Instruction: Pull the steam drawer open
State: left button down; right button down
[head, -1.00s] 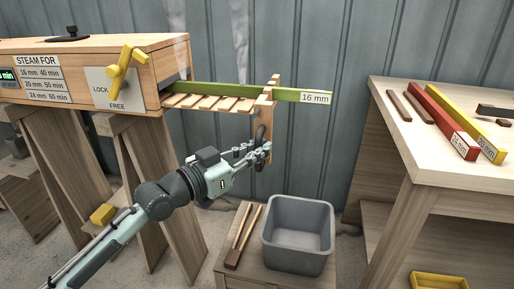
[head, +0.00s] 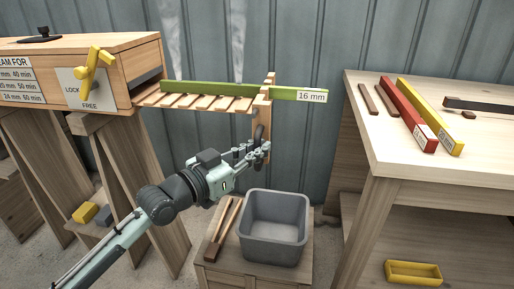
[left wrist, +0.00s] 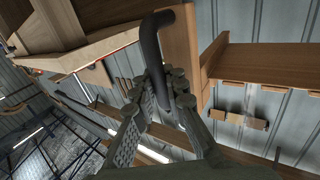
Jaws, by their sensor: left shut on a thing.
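The steam drawer (head: 205,101) is a slatted wooden rack that sticks far out of the right end of the wooden steam box (head: 140,75). A green bar marked 16 mm (head: 225,90) lies along it. Its upright wooden end piece carries a dark curved handle (head: 260,134), also seen in the left wrist view (left wrist: 151,45). My left gripper (head: 252,151) is shut on this handle; in the left wrist view its fingers (left wrist: 160,95) close around the handle's lower part. The exact contact is partly hidden. My right gripper is not in view.
A yellow lever (head: 92,70) on the box points down toward FREE. A grey bin (head: 273,230) and wooden tongs (head: 223,230) stand on a low stand below. A workbench (head: 390,150) with coloured bars is on the right. Steam rises behind the drawer.

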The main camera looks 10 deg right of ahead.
pick_arm(q)
jog(key=c, duration=1.8)
grip_release()
jog(key=v, duration=1.2)
jog(key=shift+f, duration=0.1)
